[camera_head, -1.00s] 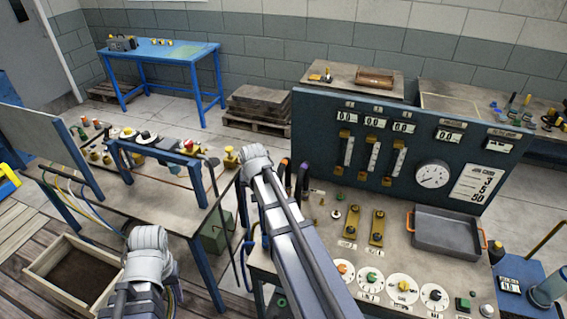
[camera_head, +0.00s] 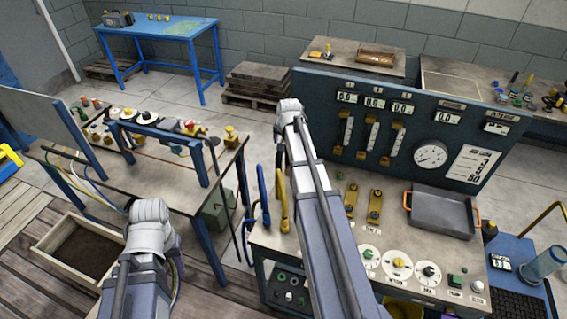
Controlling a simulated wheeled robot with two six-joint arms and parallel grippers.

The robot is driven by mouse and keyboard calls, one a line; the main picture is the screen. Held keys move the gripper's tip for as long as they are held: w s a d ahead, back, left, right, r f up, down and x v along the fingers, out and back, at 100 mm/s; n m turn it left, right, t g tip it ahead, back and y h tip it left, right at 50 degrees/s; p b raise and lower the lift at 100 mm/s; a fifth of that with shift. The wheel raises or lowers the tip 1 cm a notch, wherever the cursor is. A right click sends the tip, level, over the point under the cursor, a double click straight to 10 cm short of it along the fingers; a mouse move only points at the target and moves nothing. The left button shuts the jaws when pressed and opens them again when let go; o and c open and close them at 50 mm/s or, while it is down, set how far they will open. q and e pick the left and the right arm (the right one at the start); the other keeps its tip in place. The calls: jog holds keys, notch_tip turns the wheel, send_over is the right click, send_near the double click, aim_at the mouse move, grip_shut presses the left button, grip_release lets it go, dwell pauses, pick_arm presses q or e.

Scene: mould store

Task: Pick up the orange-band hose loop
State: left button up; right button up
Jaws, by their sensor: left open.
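I cannot make out the orange-band hose loop now. My middle arm covers the left end of the test bench, where an orange-topped loop showed earlier. A blue loop (camera_head: 263,195) and a yellow loop (camera_head: 284,201) stand upright at the bench's left edge, just left of that arm. My left arm rises at the lower left, over the floor by the wooden box and apart from the loops. Its gripper is mostly hidden by the arm, and I see nothing held. My right gripper does not show.
The bench's gauge panel (camera_head: 470,120) stands behind a grey tray (camera_head: 443,213) with orange handles. A work table (camera_head: 80,157) with fittings is at the left, with a wooden box (camera_head: 52,262) on the floor. A blue table (camera_head: 160,27) stands at the back left.

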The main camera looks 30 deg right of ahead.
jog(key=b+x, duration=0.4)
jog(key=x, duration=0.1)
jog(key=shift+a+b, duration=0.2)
jog(key=shift+b, duration=0.1)
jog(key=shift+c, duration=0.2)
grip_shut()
dwell(0.5)
